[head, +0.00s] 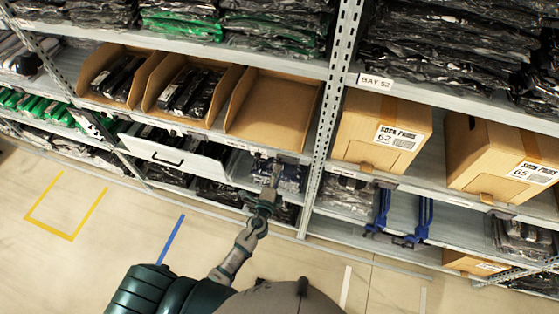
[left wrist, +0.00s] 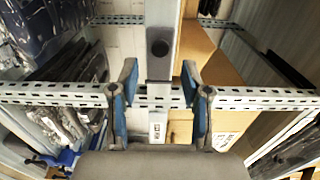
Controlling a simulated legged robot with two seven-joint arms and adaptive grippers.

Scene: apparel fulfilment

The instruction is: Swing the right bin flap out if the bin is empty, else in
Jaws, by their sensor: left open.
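The right bin (head: 275,110) is an open cardboard bin on the middle shelf of the left bay, and its visible inside is bare and empty. My left gripper (head: 272,170) is at the shelf front just below this bin. In the left wrist view the left gripper (left wrist: 159,72) is open, its blue-padded fingers on either side of a grey upright strip (left wrist: 160,20) with a dark round knob. I cannot tell whether the fingers touch it. A right flap is not clearly distinguishable in the head view. My right gripper is not in view.
Two neighbouring bins (head: 144,92) hold black packs. A white panel (head: 172,156) with a black handle hangs below them, left of my arm. A perforated upright (head: 322,145) stands just right of my gripper. Sock cartons (head: 382,130) and blue brackets (head: 379,212) are further right. Floor at left is clear.

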